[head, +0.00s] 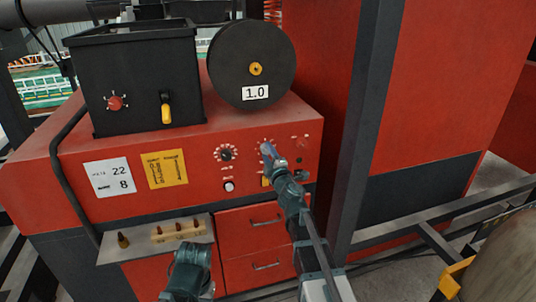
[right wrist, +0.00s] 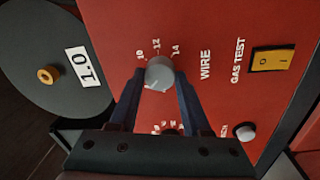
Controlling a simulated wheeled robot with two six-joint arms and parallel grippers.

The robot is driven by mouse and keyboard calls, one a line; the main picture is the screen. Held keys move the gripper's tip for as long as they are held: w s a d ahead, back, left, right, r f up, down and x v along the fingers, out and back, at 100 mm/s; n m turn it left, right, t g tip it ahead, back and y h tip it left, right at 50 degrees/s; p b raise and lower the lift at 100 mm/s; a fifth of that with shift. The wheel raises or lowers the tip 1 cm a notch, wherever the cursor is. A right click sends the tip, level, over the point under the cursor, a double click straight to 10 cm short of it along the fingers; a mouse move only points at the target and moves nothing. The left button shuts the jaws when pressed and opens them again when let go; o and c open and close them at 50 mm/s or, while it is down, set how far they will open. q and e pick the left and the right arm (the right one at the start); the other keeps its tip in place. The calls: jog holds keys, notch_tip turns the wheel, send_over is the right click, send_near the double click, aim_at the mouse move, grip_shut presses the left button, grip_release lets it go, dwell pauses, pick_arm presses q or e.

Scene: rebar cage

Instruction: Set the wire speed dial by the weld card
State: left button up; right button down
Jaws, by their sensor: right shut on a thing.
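The wire speed dial, a grey round knob (right wrist: 159,73), sits on the red panel beside the word WIRE. The numbers 10, 12 and 14 show around it; the rest of its scale is hidden, and I cannot read its setting. My right gripper (head: 268,153) is shut on this knob, one finger on each side in the right wrist view (right wrist: 158,88). In the head view, a white card (head: 110,177) reads 22 and 8, its small print unclear. A yellow card (head: 165,169) hangs beside it. A dark green part of my left arm shows low in the head view, its fingers not distinguishable.
A black dial (head: 226,153) is left of my right gripper. A gas test switch (right wrist: 271,60) and a white button (right wrist: 245,132) are nearby. The spool (head: 252,65) carries a 1.0 label. A shelf (head: 140,250) holds small brass pieces. A dark post (head: 362,130) stands right.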

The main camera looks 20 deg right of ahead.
jog(key=m, duration=0.4)
jog(key=shift+m+h, duration=0.3)
jog(key=shift+m, duration=2)
jog(key=shift+s, duration=0.1)
jog(key=shift+c, duration=1.8)
grip_release()
